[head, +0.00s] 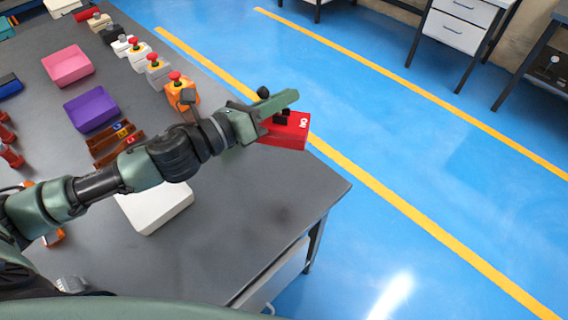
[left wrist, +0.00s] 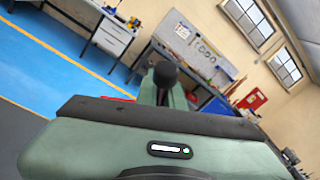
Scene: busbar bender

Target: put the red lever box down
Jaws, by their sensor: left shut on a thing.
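The red lever box (head: 287,134) has white "ON" lettering and a black knob (head: 263,92). My left gripper (head: 280,112) is shut on it, and a green finger covers part of its top. The box appears over the right edge of the grey table (head: 250,210), with blue floor behind it. I cannot tell how high it is above the tabletop. In the left wrist view, the black knob (left wrist: 165,74) stands up beyond the gripper, and only a sliver of red (left wrist: 118,98) shows. My right gripper is not in view.
Boxes with red mushroom buttons, including an orange one (head: 181,95), line the table's right edge. A pink tray (head: 68,66), a purple tray (head: 91,109), a brown rack (head: 116,142) and a white tray (head: 155,208) lie to the left. The table's near right corner is clear.

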